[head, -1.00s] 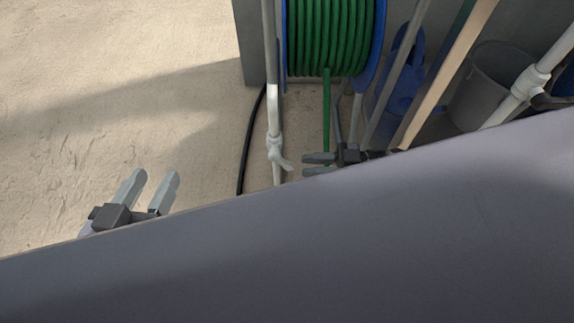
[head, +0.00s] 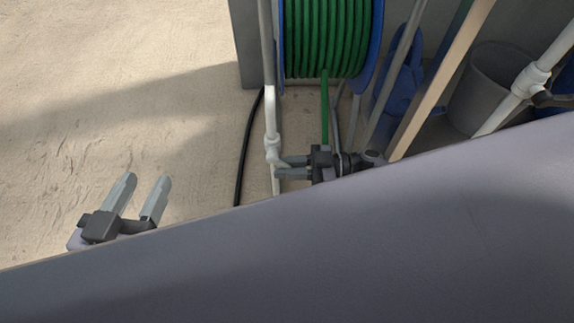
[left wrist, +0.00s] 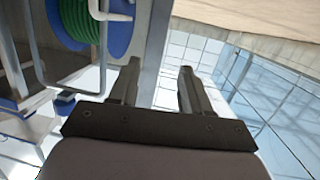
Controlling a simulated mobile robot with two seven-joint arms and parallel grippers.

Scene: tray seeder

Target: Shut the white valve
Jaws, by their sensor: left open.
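The white valve (head: 272,150) sits on a thin upright white pipe in front of the hose reel. My right gripper (head: 280,167) comes in from the right, with its fingertips at the valve, apart from each other. The valve's lever is mostly hidden by these fingers; I cannot tell whether they touch it. My left gripper (head: 145,182) is open and empty over the bare floor at lower left, well away from the valve. Its open fingers also show in the left wrist view (left wrist: 157,66).
A green hose on a blue reel (head: 325,40) stands behind the valve. A black hose (head: 243,150) runs down left of the pipe. A wooden pole (head: 440,80), blue watering can (head: 400,80), grey bucket (head: 480,90) and another white pipe fitting (head: 530,80) stand right. The floor left is clear.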

